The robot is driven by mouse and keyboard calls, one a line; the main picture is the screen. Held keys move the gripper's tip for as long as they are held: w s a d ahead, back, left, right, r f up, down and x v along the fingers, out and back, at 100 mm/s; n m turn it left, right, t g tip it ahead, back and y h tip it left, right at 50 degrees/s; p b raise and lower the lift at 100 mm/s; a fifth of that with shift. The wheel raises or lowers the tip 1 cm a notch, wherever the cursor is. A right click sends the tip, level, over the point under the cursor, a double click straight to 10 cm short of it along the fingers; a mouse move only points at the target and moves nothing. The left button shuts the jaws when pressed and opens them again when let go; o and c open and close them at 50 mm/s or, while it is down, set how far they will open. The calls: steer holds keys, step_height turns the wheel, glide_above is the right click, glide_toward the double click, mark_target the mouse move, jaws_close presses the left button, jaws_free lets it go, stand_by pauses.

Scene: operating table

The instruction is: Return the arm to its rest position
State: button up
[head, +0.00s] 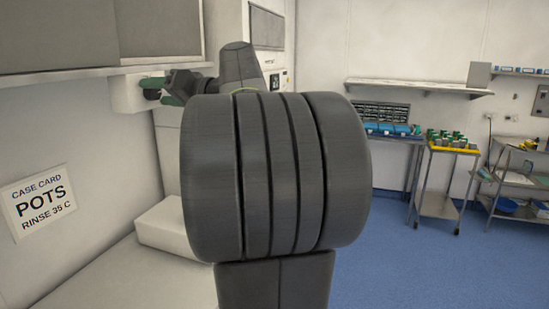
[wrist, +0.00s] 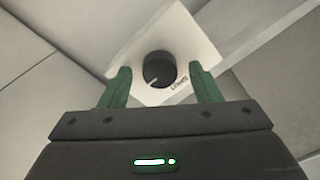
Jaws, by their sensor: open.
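My gripper (wrist: 160,69) is open in the wrist view, its two green fingers spread apart. Between and beyond the fingertips is a black round knob (wrist: 158,70) with a white pointer mark, on a white plate (wrist: 190,38) with small lettering that I cannot read surely. I cannot tell whether the fingers touch the knob. In the head view my gripper (head: 160,92) is at the upper left, in front of a white wall-mounted box (head: 128,92). My own arm fills the middle of the head view and hides much behind it.
A white card (head: 40,203) reading "CASE CARD POTS RINSE 35 C" is on the left wall. An overhead cabinet (head: 60,38) is at the upper left. A yellow-topped cart (head: 453,148) and a wire shelf trolley (head: 515,178) stand at the right. Blue floor (head: 400,260) there is clear.

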steer(key=n, duration=0.6)
steer(key=shift+p, duration=0.4)
